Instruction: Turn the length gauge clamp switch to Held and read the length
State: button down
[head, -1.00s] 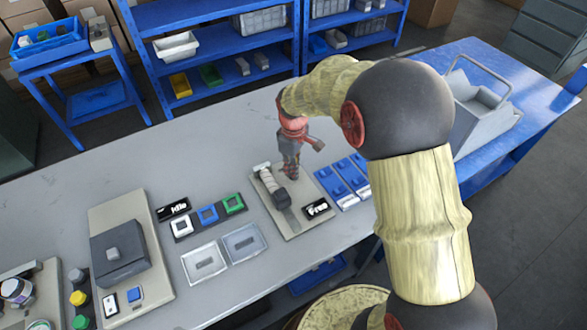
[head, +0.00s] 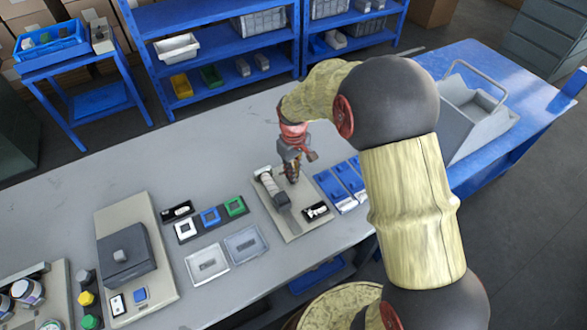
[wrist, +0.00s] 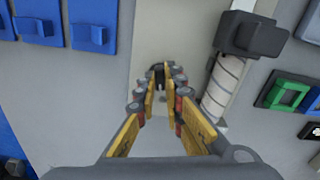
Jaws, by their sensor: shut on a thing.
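The length gauge stands on a beige plate (head: 269,188), with a white striped roll and dark block (head: 281,201) along it. The roll (wrist: 222,85) and dark block (wrist: 250,35) also show in the wrist view, right of my fingers. My gripper (head: 292,178) points down at the plate's far end, beside the roll. In the wrist view my gripper (wrist: 159,80) has its fingertips closed around a small dark piece, the clamp switch (wrist: 158,70); they mostly hide it, and its setting cannot be read. A small black display (head: 316,211) sits at the plate's near right; its white text is too blurred to read.
Blue blocks (head: 342,186) lie right of the gauge plate. Left of it are a rack with white, blue and green frames (head: 210,216) and two clear trays (head: 207,263). A beige machine plate (head: 150,285) stands further left. The table behind the gauge is clear.

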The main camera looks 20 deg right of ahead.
jog(key=m+p, duration=0.3)
jog(key=m, duration=0.1)
jog(key=shift+r+m, duration=0.15)
jog(key=shift+m, duration=0.15)
jog(key=shift+m+p, duration=1.1)
jog(key=shift+m, duration=0.8)
jog(key=c, duration=1.9)
grip_release()
notch_tip(320, 180, up, 12)
